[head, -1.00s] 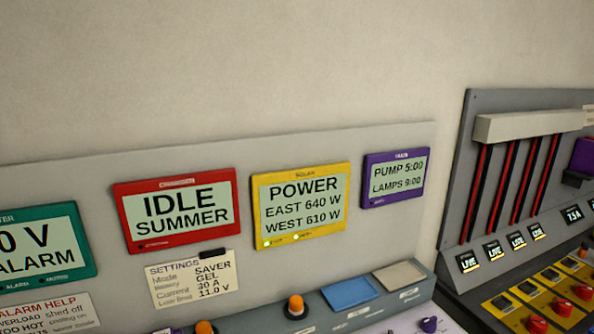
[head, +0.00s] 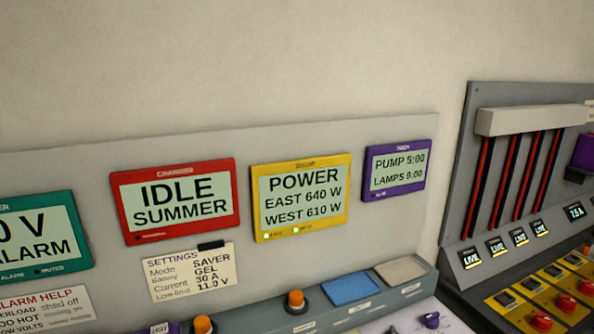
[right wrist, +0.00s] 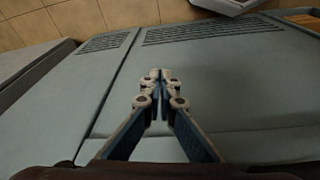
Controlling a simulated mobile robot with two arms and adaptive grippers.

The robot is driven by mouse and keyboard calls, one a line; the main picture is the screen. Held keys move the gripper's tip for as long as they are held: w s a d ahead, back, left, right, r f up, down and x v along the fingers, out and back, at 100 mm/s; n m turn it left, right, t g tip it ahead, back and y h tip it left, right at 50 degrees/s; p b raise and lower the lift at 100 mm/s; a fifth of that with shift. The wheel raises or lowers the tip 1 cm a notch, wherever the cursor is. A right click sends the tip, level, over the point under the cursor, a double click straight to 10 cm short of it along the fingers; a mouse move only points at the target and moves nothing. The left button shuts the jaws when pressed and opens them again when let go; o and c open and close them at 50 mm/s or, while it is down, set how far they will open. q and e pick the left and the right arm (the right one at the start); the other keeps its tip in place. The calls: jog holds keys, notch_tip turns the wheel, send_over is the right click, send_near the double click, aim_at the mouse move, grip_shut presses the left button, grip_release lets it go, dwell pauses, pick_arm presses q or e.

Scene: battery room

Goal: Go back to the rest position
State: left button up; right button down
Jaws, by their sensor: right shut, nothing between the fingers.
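My right gripper (right wrist: 161,76) shows in the right wrist view, its two fingers closed together at the tips with nothing between them. Behind it is a grey-blue cabinet surface (right wrist: 220,75) with vented slots. I cannot tell how far the fingertips are from that surface. Neither gripper shows in the head view, and my left gripper is in no view.
The head view shows a wall panel with a red IDLE SUMMER display (head: 176,201), a yellow POWER display (head: 301,197) and a purple PUMP display (head: 396,170). Orange knobs (head: 295,300) stand below. A grey switch panel (head: 480,225) is at right. Tiled floor (right wrist: 85,18) shows in the wrist view.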

jog(key=s+d+f+b, duration=0.1)
jog(key=s+f, duration=0.3)
jog(key=f, duration=0.5)
jog(key=s+f+b, duration=0.1)
jog(key=s+f, duration=0.3)
jog(key=f, duration=0.5)
jog(key=s+d+f+g+b, duration=0.1)
jog(key=s+d+f+b, duration=0.1)
jog(key=s+f, duration=0.8)
jog(key=shift+s+d+f+g, duration=0.2)
jog(key=shift+s+f+g, duration=0.15)
jog(key=shift+s, duration=0.55)
